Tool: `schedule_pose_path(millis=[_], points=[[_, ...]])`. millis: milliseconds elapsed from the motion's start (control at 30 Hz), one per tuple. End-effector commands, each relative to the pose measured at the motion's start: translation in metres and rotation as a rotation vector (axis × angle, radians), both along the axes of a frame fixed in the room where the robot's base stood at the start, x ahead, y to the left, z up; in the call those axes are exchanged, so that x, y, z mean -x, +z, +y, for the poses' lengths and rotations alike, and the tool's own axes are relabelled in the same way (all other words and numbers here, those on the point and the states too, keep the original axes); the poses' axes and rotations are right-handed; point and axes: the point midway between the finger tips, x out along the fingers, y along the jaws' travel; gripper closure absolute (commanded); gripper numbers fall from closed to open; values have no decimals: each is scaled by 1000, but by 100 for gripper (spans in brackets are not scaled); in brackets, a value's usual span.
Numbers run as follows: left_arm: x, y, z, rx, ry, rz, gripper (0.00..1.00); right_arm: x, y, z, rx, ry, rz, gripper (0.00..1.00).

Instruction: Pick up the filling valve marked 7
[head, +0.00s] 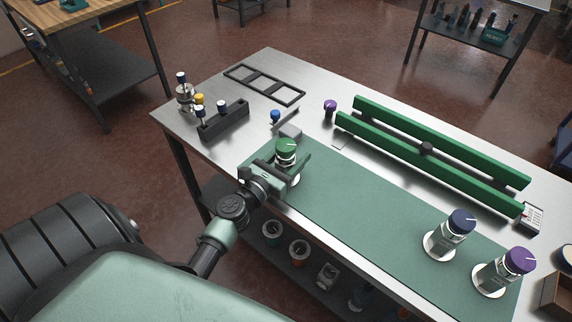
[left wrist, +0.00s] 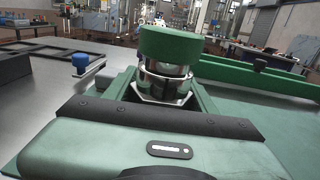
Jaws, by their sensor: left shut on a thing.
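A filling valve with a green cap (head: 286,147) and a metal body stands upright on a white round base at the left end of the green mat (head: 350,217). My left gripper (head: 288,164) is shut on its body, just below the cap. The left wrist view shows the green cap (left wrist: 169,45) and metal collar rising between the fingers. A blue-capped valve (head: 460,222) and a purple-capped valve (head: 519,261) stand on white discs farther right on the mat. I cannot read a 7 on any valve. My right gripper is not in view.
A green rail fixture (head: 430,150) runs along the bench behind the mat. A black block with capped parts (head: 224,120) and a black frame (head: 264,83) lie at the far left. A small blue-capped part (head: 275,116) is near the held valve. The mat's middle is clear.

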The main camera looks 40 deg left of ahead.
Motion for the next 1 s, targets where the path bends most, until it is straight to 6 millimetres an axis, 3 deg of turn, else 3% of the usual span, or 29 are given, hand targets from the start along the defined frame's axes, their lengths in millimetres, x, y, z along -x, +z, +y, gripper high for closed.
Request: schedule_pose_path(millis=[233, 400, 567, 800, 1000], points=[[-1, 6, 0, -1, 0, -3, 100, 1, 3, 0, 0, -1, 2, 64], [-1, 21, 0, -3, -2, -3, 100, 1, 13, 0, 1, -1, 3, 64], [0, 52, 0, -6, -2, -3, 100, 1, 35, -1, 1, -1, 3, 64], [-1, 113, 0, -5, -2, -4, 100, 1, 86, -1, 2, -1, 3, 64], [-1, 151, 0, -2, -2, -4, 100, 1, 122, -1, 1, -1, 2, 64]])
